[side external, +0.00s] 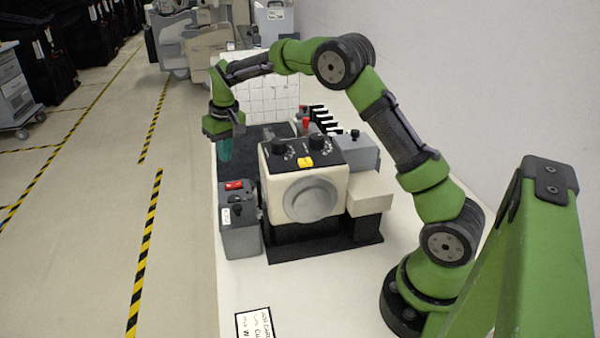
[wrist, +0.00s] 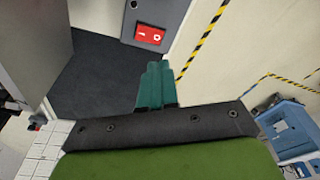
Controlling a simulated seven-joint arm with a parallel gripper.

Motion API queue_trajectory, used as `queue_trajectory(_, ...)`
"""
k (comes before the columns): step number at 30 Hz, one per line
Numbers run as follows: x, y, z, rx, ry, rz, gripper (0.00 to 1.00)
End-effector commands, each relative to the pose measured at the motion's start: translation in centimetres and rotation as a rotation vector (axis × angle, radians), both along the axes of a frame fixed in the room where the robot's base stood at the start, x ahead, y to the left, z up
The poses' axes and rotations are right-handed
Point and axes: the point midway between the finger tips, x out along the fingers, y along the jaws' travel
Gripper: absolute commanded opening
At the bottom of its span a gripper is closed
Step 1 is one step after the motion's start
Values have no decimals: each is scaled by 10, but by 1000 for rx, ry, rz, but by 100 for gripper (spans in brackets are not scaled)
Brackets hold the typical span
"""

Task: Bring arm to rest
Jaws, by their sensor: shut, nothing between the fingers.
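My green arm reaches over the white table (side external: 245,300) and bends down at its far end. My gripper (side external: 224,150) has teal fingers that point down above the dark mat (side external: 268,133), left of and behind the beige machine (side external: 280,190). In the wrist view my gripper (wrist: 156,82) shows its teal fingers together, with nothing between them. The dark mat also shows in the wrist view (wrist: 95,70). Whether the fingertips touch the mat cannot be told.
A grey box (side external: 240,225) with a red switch stands at the table's left edge; the switch (wrist: 149,34) shows in the wrist view. A white tiled panel (side external: 270,95) stands behind. A grey block (side external: 358,150) with a black knob is right. The floor left is open.

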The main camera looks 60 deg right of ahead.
Motion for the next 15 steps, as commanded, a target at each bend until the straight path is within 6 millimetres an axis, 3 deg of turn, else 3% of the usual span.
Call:
queue_trajectory(5, -41, 21, 62, 40, -90, -11, 0)
queue_trajectory(9, -89, 42, 103, 83, -164, -22, 0)
queue_trajectory(15, -167, 69, 137, 139, -270, -33, 0)
